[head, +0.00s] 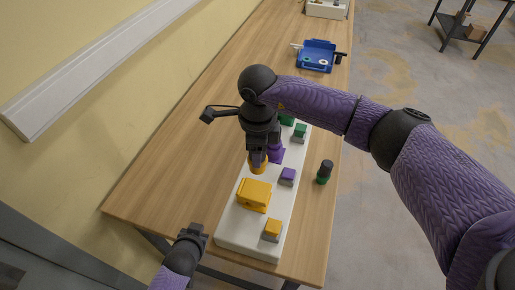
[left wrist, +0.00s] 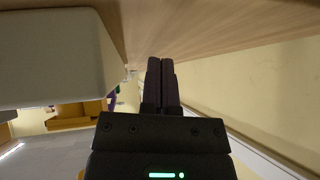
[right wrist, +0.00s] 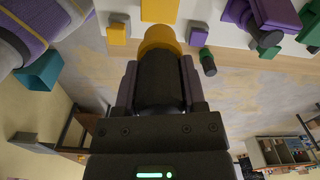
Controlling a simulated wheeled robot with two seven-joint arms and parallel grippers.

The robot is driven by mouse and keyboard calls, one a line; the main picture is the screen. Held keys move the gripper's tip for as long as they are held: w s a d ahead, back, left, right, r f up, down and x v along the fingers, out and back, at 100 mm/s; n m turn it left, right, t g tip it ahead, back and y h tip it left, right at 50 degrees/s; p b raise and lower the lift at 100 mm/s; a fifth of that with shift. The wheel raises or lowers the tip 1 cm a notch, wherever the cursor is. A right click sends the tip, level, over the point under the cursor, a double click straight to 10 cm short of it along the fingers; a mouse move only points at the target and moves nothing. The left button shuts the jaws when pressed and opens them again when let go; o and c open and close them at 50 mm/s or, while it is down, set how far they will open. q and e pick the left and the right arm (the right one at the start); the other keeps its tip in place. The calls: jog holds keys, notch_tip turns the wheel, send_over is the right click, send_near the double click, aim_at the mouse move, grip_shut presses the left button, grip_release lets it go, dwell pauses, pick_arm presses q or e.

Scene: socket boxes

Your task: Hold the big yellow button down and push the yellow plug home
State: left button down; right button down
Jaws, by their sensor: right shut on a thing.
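The yellow socket box (head: 254,195) sits on the white board (head: 232,228), with the big yellow button (head: 272,230) in front of it. My right gripper (head: 257,150) is shut on the black body of the yellow plug (head: 258,165), just behind the yellow box. In the right wrist view the plug's yellow end (right wrist: 160,40) points at the yellow box (right wrist: 160,10); I cannot tell whether they touch. The yellow button also shows there (right wrist: 117,32). My left gripper (head: 190,238) is left of the board's near end, apart from the button. Its fingers (left wrist: 161,82) are together and empty.
A purple socket box (head: 277,155), purple button (head: 288,176) and green button (head: 300,131) stand farther along the board. A black plug with a green end (head: 324,172) stands on the table right of it. A blue tray (head: 316,57) lies farther back. The table's left side is clear.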

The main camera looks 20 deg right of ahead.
pick_arm(q)
jog(key=shift+n+g, duration=0.3)
jog(key=shift+g, duration=0.2)
jog(key=d+r, duration=0.2)
jog(key=d, duration=0.1)
jog(key=w+d+r, duration=0.1)
jog(key=d+r, duration=0.2)
jog(key=w+d+r, duration=0.1)
jog(key=d+r, duration=0.2)
jog(key=shift+w+d+r, duration=0.1)
jog(key=shift+w+d, duration=0.05)
pick_arm(e)
jog(key=shift+w, duration=0.1)
pick_arm(q)
jog(key=s+d+r+m+g, duration=0.1)
jog(key=s+d+r+g, duration=0.2)
jog(key=s+d+r, duration=0.65)
send_over(273, 227)
jog(key=shift+f, duration=2.55)
jog(key=shift+f, duration=0.2)
jog(key=shift+f, duration=2.65)
